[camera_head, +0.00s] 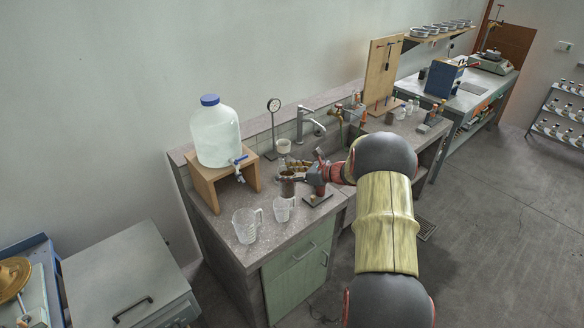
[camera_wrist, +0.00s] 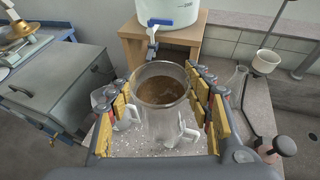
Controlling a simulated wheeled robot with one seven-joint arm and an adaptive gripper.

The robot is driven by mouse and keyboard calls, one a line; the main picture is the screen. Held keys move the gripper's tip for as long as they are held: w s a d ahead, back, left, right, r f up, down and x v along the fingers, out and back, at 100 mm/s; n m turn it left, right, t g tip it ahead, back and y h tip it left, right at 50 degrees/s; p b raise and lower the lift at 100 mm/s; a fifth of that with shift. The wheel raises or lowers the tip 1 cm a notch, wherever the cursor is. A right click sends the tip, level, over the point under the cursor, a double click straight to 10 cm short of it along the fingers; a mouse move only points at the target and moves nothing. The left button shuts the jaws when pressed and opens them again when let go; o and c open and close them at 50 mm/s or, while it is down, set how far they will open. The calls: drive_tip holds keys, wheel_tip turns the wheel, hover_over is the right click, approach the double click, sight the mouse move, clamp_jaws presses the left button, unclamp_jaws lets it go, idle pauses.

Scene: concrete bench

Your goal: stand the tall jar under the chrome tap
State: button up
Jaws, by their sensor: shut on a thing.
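The tall jar (camera_head: 288,188) is held between the fingers of my gripper (camera_head: 297,172), over the bench left of the sink. In the wrist view the jar (camera_wrist: 162,122) is clear, with a round rim and brown contents, and looks roughly upright. The yellow-padded fingers of my gripper (camera_wrist: 163,108) are on both sides of it. Whether its base touches the bench is hidden. The chrome tap (camera_head: 309,122) stands at the back by the sink, behind and right of the jar, apart from it. The tap is not visible in the wrist view.
A water container (camera_head: 216,132) with a spigot sits on a wooden stand (camera_head: 205,188). A funnel (camera_head: 283,146) is near the wall.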

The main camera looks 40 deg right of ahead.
drive_tip(key=s+a+f+n+g+y, duration=0.1)
drive_tip(key=a+f, duration=0.4)
drive_tip(key=a, duration=0.6)
drive_tip(key=s+a+f+n+g+y, duration=0.2)
drive_tip(key=s+a+f, duration=0.3)
drive_tip(key=a, duration=0.7)
drive_tip(key=s+a+f+n+g+y, duration=0.1)
drive_tip(key=s+a+f+n+y, duration=0.2)
drive_tip(key=a, duration=0.8)
wheel_tip(320, 180, down, 2)
drive_tip(key=shift+s+a+f+n+g, duration=0.1)
drive_tip(key=shift+s+a+n+g, duration=0.15)
drive_tip(key=shift+s+n+g, duration=0.2)
drive_tip(key=shift+s, duration=0.1)
